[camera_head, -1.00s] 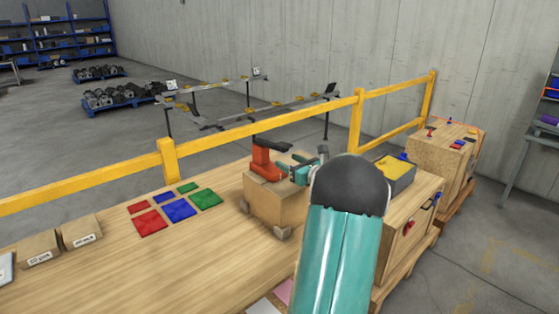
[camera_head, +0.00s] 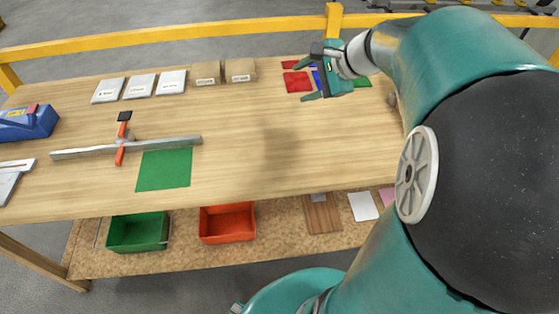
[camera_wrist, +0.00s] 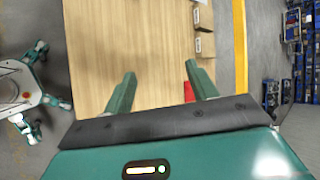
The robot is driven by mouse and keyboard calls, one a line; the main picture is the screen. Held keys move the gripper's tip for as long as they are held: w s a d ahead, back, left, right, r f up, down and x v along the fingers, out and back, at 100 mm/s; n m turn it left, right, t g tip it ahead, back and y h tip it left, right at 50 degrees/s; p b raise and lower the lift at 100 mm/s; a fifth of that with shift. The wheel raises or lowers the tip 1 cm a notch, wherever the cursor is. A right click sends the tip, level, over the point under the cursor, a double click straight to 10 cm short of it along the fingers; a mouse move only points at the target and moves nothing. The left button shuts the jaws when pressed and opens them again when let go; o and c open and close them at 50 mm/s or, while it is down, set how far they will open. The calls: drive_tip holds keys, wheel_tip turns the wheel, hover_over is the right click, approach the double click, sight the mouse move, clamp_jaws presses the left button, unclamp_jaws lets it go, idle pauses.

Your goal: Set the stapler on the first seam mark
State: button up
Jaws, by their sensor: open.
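My gripper (camera_head: 304,80) is open, with its fingers apart near the red, blue and green squares at the back right of the bench. In the wrist view, my gripper (camera_wrist: 160,73) has bare wood between its fingers and nothing held. I cannot pick out the stapler for certain now. An orange-red tool with a black end (camera_head: 122,137) lies across a long grey bar (camera_head: 178,141) at the left, well away from my gripper. No seam mark can be made out. My arm hides the right end of the bench.
Two cardboard boxes (camera_head: 240,71) and several white boxes (camera_head: 141,86) line the back edge. A blue device (camera_head: 28,122) stands far left, and a green mat (camera_head: 164,169) lies near the front. Green (camera_head: 138,231) and orange (camera_head: 227,223) bins sit below. The bench middle is clear.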

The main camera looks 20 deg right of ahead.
drive_tip(key=s+a+f+n+g+h, duration=0.2)
drive_tip(key=s+a+n+h, duration=0.2)
drive_tip(key=s+a+n, duration=1)
drive_tip(key=s+n, duration=0.3)
drive_tip(key=shift+a+f+g+h, duration=0.3)
drive_tip(key=shift+f+g+h, duration=0.05)
drive_tip(key=shift+g+h, duration=0.05)
drive_tip(key=shift+s, duration=0.15)
drive_tip(key=c, duration=0.5)
drive_tip(key=shift+d, duration=0.15)
